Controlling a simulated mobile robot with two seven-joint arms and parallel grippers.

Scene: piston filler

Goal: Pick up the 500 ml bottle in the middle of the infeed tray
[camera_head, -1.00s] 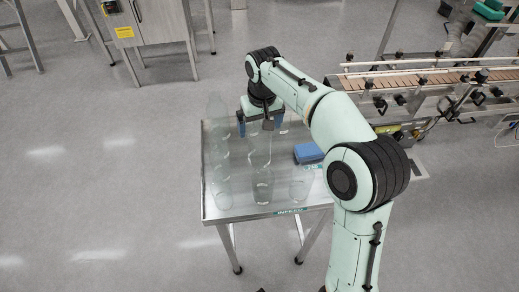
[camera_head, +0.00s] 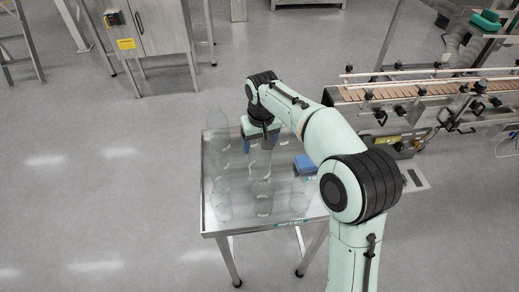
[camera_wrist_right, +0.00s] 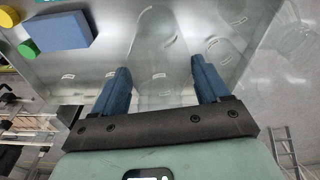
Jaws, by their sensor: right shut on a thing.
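The infeed tray (camera_head: 242,225) is a pale metal table top with clear, see-through bottles standing on it in rows. My right gripper (camera_head: 261,140) is over the middle row. In the right wrist view, the blue fingers of my right gripper (camera_wrist_right: 159,68) are on either side of a clear bottle (camera_wrist_right: 156,35), shut on it. In the head view this middle bottle (camera_head: 261,165) is partly covered by the gripper and hard to separate from those near it. It looks upright. My left gripper is not in view.
Other clear bottles stand close on the left (camera_head: 221,185) and right (camera_head: 300,194). A blue block (camera_head: 306,163) lies on the tray's right side. A conveyor (camera_head: 430,90) is at the right, a steel cabinet (camera_head: 155,30) at the back left. Floor to the left is clear.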

